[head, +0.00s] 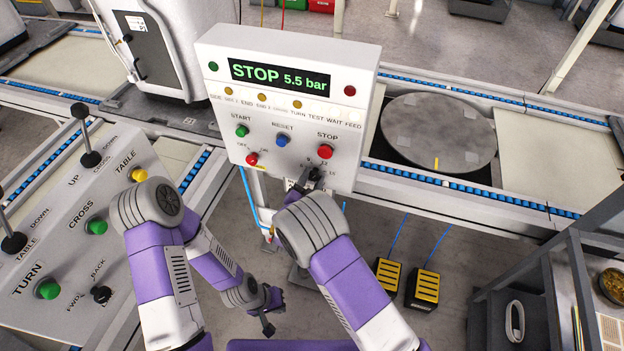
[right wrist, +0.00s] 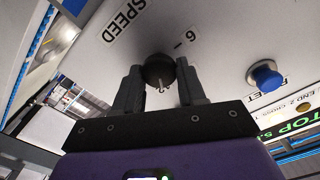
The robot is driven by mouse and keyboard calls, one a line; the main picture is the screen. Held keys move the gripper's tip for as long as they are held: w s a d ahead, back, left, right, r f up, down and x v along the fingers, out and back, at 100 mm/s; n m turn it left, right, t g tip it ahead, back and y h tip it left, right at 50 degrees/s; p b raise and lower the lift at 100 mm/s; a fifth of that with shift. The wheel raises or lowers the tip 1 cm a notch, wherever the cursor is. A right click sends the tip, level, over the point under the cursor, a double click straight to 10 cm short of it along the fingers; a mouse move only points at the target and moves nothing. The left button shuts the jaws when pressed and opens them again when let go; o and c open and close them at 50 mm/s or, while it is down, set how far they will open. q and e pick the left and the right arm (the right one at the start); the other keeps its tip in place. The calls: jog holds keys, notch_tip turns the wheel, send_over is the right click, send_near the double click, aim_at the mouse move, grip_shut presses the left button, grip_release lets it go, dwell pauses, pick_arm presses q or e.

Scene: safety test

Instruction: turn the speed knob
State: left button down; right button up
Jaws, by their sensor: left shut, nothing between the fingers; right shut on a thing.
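The black speed knob (right wrist: 159,70) sits on the white panel beside the "SPEED" label, with a pale pointer mark on its face. My right gripper (right wrist: 158,84) is shut on it, one finger on each side. In the head view my right gripper (head: 312,179) is at the lower edge of the control panel (head: 225,115), mostly covering the knob; numbers such as 9, 12 and 15 show around it. The display (head: 280,77) reads "STOP 5.5 bar". My left gripper (head: 268,326) is shut and empty, low over the floor, away from the panel.
The red stop button (head: 325,151) is just above my right gripper. A blue reset button (head: 282,140), green start button (head: 242,131) and red switch (head: 252,159) are to its left. A second panel with levers (head: 75,215) stands left. Yellow pedals (head: 387,276) are on the floor.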

jog(key=shift+n, duration=0.3)
jog(key=n, duration=0.5)
jog(key=shift+a, duration=0.1)
jog(key=n+p, duration=0.1)
jog(key=n, duration=0.5)
jog(key=shift+a, duration=0.1)
jog(key=shift+f, duration=0.1)
dwell(0.5)
jog(key=o, duration=1)
jog(key=p+v, duration=0.1)
jog(key=v, duration=0.6)
jog(key=shift+s+p, duration=0.2)
jog(key=shift+p, duration=0.15)
